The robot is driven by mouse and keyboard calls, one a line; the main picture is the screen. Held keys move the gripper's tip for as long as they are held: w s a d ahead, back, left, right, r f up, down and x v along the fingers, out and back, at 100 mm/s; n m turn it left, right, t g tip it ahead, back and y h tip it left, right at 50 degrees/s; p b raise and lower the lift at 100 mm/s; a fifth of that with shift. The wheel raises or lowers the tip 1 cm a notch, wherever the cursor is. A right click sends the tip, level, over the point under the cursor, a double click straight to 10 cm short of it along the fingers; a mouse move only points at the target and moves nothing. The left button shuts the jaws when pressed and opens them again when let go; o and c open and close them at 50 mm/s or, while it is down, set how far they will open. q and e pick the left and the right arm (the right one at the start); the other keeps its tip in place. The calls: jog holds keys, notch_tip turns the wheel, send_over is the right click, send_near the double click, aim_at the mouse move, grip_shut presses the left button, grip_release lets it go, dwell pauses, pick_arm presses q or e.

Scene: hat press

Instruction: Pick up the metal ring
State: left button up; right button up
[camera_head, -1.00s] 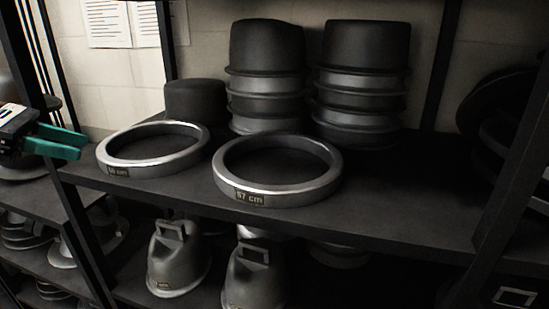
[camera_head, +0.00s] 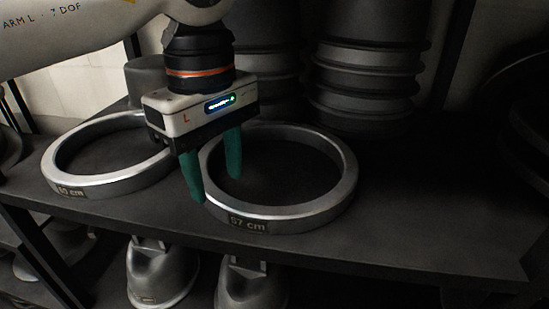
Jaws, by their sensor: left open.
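Two metal rings lie flat on the dark shelf. The ring labelled 57 cm (camera_head: 315,213) is in the middle, and another ring (camera_head: 98,184), whose label is hard to read, lies to its left. My left gripper (camera_head: 212,188) is open and points down at the left side of the 57 cm ring. One green finger shows outside that ring and the other over its inside, with the rim between them in the picture. I cannot tell whether the fingers touch the ring. The gripper hides part of both rings. My right gripper is not in view.
Stacked dark hat forms (camera_head: 366,75) stand behind the rings. The dark shelf (camera_head: 420,215) is bare to the right of the 57 cm ring. Metal hat blocks (camera_head: 160,275) stand on the lower shelf. A dark upright post (camera_head: 442,50) stands at the back right.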

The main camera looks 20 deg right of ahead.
aim_at(220, 196)
pick_arm(q)
jog(key=f, duration=0.2)
jog(key=f+p, duration=0.1)
jog(key=f, duration=0.1)
jog(key=shift+w, duration=0.25)
jog(key=shift+r, duration=0.1)
grip_shut()
